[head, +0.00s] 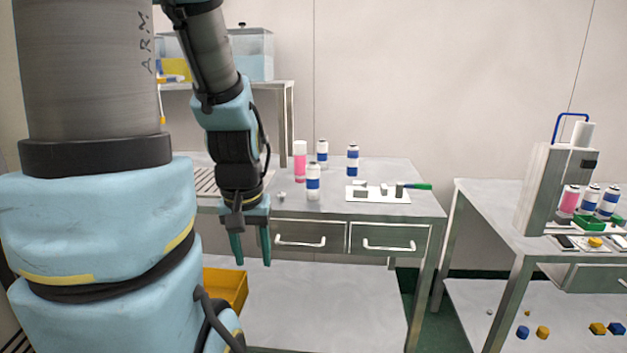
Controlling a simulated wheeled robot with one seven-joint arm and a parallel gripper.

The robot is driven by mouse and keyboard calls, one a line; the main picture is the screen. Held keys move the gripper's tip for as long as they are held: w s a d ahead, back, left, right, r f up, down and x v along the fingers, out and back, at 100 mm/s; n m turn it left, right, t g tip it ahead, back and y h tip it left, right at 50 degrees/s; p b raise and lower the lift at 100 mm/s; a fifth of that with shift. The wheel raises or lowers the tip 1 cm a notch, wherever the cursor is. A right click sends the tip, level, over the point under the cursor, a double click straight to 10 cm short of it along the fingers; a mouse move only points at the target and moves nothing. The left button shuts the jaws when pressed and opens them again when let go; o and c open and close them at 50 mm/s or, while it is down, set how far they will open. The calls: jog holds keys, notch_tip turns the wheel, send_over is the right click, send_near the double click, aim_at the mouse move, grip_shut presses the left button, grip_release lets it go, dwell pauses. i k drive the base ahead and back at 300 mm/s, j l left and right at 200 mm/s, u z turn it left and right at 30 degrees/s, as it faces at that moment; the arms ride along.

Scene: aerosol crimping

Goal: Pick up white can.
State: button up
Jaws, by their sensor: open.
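Three white cans with blue bands stand upright on the left metal table: a front one (313,182), a back one (322,153) and a right one (352,160). I cannot tell which of them the task means. A pink can with a white top (300,161) stands just left of the back one. My gripper (252,262) points down, open and empty, in front of the table's front edge. It is left of the front white can and its fingertips show lower in the picture, apart from every can.
A white plate (378,195) with small parts and a green-handled tool lies right of the cans. A right-hand table (490,215) holds a press machine (550,185) and more cans. A yellow bin (226,288) is below. A glass tank (253,55) stands on a shelf behind.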

aim_at(312, 169)
jog(key=l+u, duration=0.1)
jog(key=u, duration=0.7)
jog(key=l+u, duration=0.1)
jog(key=u, duration=0.35)
jog(key=k+u, duration=0.1)
jog(key=u, duration=0.3)
jog(key=l+u, duration=0.1)
jog(key=u, duration=0.3)
jog(key=k+l, duration=0.45)
jog(key=k, duration=0.3)
jog(key=k+l+u, duration=0.1)
jog(key=k+l, duration=0.15)
jog(key=k, duration=0.1)
